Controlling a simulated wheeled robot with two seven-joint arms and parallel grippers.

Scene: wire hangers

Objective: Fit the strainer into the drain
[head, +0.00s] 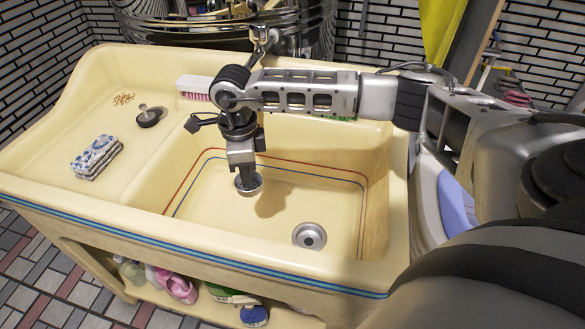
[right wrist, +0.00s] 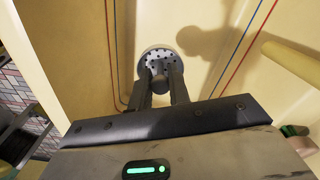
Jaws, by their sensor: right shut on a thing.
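The strainer (head: 249,186) is a small round metal cup. My right gripper (head: 245,176) is shut on it and holds it over the left part of the sink basin, with its shadow on the basin to the right. In the right wrist view the strainer (right wrist: 160,62) shows a perforated face between and beyond the fingertips of the gripper (right wrist: 159,84). My left gripper is not in view.
The cream sink (head: 60,165) has a raised drainboard on the left with a dark stopper (head: 149,116), a folded patterned cloth (head: 97,157) and crumbs (head: 123,99). A pink-bristled brush (head: 196,88) lies at the back ledge. The basin floor around the drain is clear.

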